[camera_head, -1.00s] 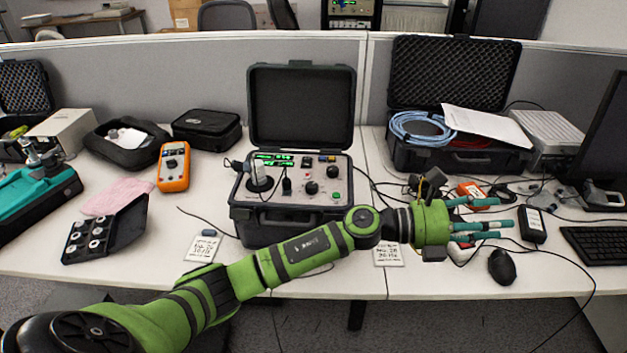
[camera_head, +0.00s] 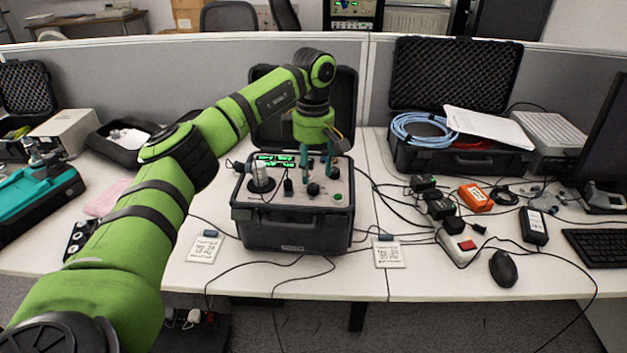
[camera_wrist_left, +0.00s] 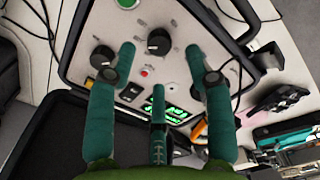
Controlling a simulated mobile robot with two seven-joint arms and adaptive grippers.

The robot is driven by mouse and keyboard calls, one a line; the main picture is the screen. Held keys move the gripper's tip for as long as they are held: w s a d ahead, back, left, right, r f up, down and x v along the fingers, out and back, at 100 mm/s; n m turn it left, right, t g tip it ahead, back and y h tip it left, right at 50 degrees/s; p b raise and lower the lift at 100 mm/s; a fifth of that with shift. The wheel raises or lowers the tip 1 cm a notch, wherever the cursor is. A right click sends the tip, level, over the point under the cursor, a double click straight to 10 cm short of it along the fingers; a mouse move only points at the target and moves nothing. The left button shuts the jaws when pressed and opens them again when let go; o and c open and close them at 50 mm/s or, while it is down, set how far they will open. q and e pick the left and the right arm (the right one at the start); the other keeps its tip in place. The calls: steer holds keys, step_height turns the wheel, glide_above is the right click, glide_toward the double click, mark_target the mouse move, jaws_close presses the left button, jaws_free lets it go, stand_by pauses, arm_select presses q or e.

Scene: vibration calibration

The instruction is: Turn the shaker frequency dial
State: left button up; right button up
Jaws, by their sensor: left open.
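The shaker unit is an open black case (camera_head: 290,232) with a grey panel, green lit displays (camera_head: 275,160) and several knobs. One black dial (camera_head: 313,188) is near the panel's front and shows in the wrist view (camera_wrist_left: 159,41); a second black knob (camera_wrist_left: 103,57) is beside the left-hand finger there. Labels are too small to read, so I cannot tell which is the frequency dial. My left gripper (camera_head: 317,170) points down over the panel, its teal fingers (camera_wrist_left: 160,62) spread. The front dial appears between and beyond the fingertips, with nothing gripped. Contact cannot be judged.
A metal cylinder (camera_head: 262,177) stands on the panel's left. Black adapters (camera_head: 440,207), cables and a mouse (camera_head: 503,268) lie to the right. The raised lid (camera_head: 262,110) is behind my gripper.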

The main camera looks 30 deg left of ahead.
mark_target(313, 186)
arm_select(q)
steer(key=shift+f, duration=2.25)
jaws_close()
